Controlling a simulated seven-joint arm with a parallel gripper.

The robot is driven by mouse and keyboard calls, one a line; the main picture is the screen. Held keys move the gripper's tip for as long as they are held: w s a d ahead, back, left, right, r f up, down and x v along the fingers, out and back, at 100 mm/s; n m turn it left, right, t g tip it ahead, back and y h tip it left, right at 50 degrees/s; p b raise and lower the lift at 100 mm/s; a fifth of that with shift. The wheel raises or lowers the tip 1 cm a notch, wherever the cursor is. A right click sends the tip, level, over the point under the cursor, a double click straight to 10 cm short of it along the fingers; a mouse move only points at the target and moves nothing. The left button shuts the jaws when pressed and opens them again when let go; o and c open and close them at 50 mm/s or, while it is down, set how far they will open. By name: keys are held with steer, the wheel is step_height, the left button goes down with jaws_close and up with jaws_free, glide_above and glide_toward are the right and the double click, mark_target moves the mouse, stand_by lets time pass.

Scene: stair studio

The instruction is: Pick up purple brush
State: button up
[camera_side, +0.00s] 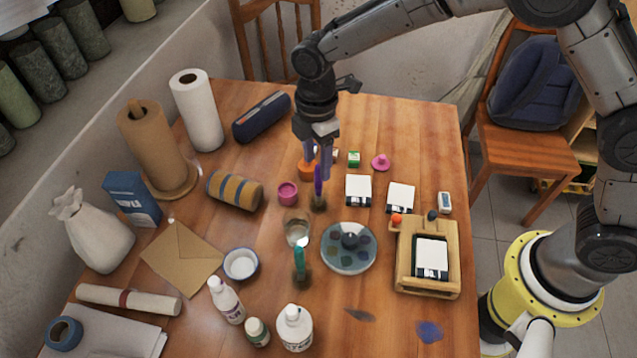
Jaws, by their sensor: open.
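The purple brush (318,182) stands upright on the table (398,128), with a dark spread base at its lower end (318,204). My gripper (319,163) points down right at the brush's upper part and is open. Its fingers overlap the brush top in this view, so I cannot tell whether they touch it. A similar teal brush (299,260) stands upright nearer the camera.
A wooden tray (405,283) stands right. The table's back right is clear.

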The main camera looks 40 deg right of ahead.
mark_target(319, 193)
steer(key=shift+d+f, duration=0.2)
steer(key=shift+f, duration=3.1)
jaws_close()
